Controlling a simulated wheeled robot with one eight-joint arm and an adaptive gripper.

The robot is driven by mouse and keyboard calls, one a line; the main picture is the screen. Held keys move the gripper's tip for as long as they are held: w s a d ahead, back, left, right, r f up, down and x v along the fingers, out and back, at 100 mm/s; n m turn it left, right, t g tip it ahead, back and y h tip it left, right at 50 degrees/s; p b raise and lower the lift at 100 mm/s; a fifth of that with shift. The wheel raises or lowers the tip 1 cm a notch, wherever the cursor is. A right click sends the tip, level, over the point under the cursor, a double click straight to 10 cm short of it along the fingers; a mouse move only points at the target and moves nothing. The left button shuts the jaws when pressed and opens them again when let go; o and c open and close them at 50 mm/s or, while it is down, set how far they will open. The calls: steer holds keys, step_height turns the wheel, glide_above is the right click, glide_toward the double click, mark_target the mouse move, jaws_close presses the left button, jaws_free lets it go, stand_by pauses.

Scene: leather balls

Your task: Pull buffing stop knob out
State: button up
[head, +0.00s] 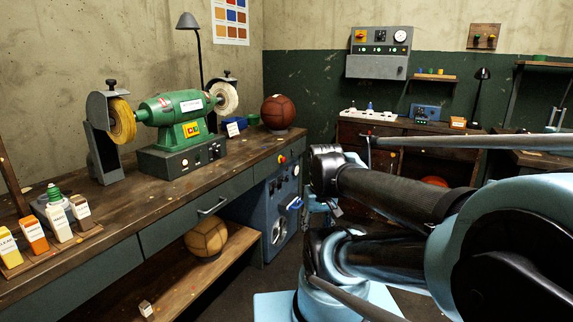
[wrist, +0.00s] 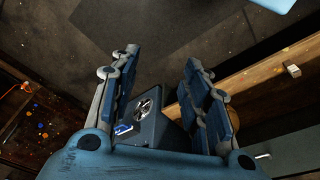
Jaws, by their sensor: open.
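My gripper (wrist: 162,58) is open and empty in the wrist view, fingers spread wide. A blue cabinet (wrist: 172,128) with a round fan shows between and beyond the fingers. I cannot make out the knob there. In the head view my arm hides most of the gripper.
The blue cabinet (head: 283,215) stands under the bench's right end. A drawer handle (head: 211,206) sticks out of the bench front. A brown ball (head: 278,111) lies on the bench and a tan ball (head: 206,238) on the lower shelf. Dark floor is open before the cabinet.

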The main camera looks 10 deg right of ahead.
mark_target(285, 160)
steer(key=w+a+r+n+y, duration=0.15)
steer(key=w+r, duration=0.25)
steer(key=w, duration=0.4)
steer(key=w+a+r+n+y, duration=0.1)
steer(key=w+a+r+y, duration=0.2)
steer(key=w+r, duration=0.35)
steer(key=w+n+t+y, duration=0.2)
steer(key=w+y, duration=0.2)
steer(key=w, duration=1.7)
steer(key=w+d+f+n+t+y, duration=0.15)
steer(key=w+d, duration=0.25)
steer(key=w, duration=0.5)
steer(key=w+d+f+t+y, duration=0.1)
steer(key=w+d+f+y, duration=0.2)
steer(key=w, duration=0.5)
steer(key=w+d+f+n+t+y, duration=0.2)
steer(key=w+d+f+t, duration=0.2)
steer(key=w+d+f, duration=0.65)
steer(key=x, duration=0.5)
steer(key=f+x, duration=0.1)
steer(key=x, duration=0.9)
steer(key=shift+a+f, duration=0.3)
steer(key=shift+f, duration=0.05)
